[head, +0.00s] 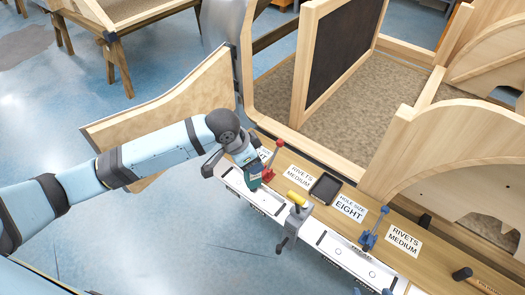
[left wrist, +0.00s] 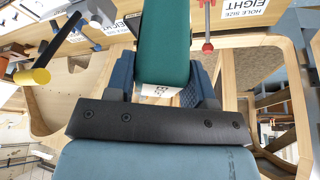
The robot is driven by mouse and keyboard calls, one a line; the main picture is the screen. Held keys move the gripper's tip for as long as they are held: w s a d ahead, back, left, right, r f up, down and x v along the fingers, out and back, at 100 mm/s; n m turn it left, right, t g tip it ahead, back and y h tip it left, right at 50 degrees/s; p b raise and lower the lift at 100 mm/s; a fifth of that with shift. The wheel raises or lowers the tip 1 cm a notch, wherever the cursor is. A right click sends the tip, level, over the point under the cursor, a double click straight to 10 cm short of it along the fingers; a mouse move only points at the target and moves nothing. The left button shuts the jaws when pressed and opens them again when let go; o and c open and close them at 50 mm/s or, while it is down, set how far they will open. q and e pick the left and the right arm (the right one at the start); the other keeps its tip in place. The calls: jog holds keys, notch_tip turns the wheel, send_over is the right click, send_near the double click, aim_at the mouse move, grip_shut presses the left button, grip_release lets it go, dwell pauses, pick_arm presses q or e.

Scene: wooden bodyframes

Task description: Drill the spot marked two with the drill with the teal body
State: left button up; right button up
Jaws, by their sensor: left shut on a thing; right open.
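My left gripper (head: 248,163) is shut on the drill with the teal body (head: 254,182), above the left end of the tool bench. In the left wrist view the teal body (left wrist: 165,45) stands between the blue fingers of my left gripper (left wrist: 166,85). The drill's tip is hidden, so I cannot tell whether it touches anything. I cannot make out a spot marked two in either view.
A grey drill with a yellow end (head: 298,198) rests on the white rail (head: 325,242). Red (head: 271,167) and blue (head: 372,232) tools, a black tray (head: 325,188) and labels line the bench. Wooden bodyframes (head: 305,70) stand behind; a curved panel (head: 165,105) is behind my left arm.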

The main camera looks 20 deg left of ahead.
pick_arm(q)
jog(key=w+d+f+m+g+b, duration=0.1)
jog(key=w+f+m+b, duration=0.1)
jog(key=f, duration=0.3)
jog(key=w+d+f+m+g+h+b, duration=0.1)
jog(key=w+f+m+b, duration=0.1)
jog(key=f+m+b, duration=0.2)
jog(key=shift+w+f+m, duration=0.2)
jog(key=shift+f+m, duration=0.2)
jog(key=shift+f, duration=0.8)
jog(key=shift+d, duration=0.1)
jog(key=shift+s+f, duration=0.1)
jog(key=shift+f, duration=0.1)
dwell(0.4)
jog(key=shift+s+f+g, duration=0.1)
jog(key=shift+f+g, duration=0.05)
jog(key=shift+g, duration=0.15)
dwell(0.7)
dwell(0.6)
jog(key=shift+w+f, duration=0.2)
jog(key=shift+f, duration=0.25)
dwell(0.5)
